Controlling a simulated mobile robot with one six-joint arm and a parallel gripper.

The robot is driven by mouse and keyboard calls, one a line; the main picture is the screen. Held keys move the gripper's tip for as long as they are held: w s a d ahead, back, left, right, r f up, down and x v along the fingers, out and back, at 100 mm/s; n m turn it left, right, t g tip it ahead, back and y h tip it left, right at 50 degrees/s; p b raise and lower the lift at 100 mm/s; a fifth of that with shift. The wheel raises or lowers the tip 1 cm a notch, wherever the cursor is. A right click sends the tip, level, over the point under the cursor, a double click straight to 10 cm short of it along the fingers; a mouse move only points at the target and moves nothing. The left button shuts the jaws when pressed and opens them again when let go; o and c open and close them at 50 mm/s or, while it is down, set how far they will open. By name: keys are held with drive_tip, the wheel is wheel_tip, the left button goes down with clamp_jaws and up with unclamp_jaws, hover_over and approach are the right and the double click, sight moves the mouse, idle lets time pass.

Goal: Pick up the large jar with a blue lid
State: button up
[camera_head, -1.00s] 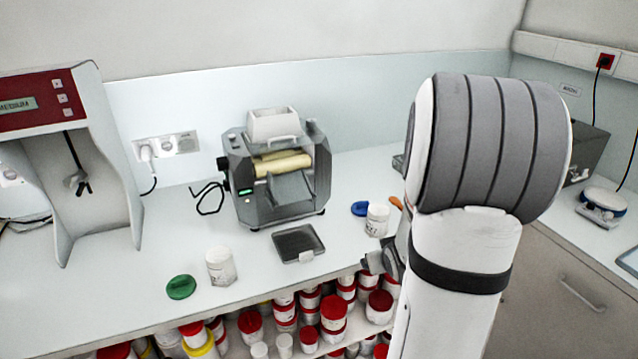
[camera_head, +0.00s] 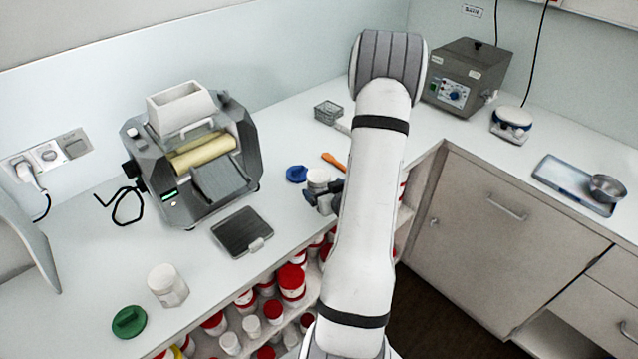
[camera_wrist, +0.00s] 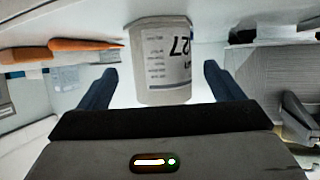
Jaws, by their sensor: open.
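A white jar (camera_head: 318,178) stands on the counter near its front edge. A blue lid (camera_head: 297,174) lies flat on the counter just left of it, not on the jar. My gripper (camera_head: 322,197) is at the near side of this jar and partly covers it. In the wrist view the jar (camera_wrist: 165,60), with a printed label, appears between my two open dark fingers (camera_wrist: 158,82). I cannot tell how deep the jar is between them; no grip on it shows.
A roller mill (camera_head: 195,150) and dark tray (camera_head: 242,232) are to the left. Another white jar (camera_head: 167,285) and a green lid (camera_head: 129,322) stand far left. Red-lidded jars (camera_head: 292,282) fill the shelf below.

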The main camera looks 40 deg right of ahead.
sight(314, 180)
drive_tip(key=shift+p+x, duration=0.5)
drive_tip(key=shift+x, duration=1.25)
drive_tip(key=shift+a, duration=0.1)
drive_tip(key=shift+c, duration=0.5)
drive_tip(key=c, duration=0.9)
drive_tip(key=shift+r, duration=0.1)
drive_tip(key=shift+c, duration=0.2)
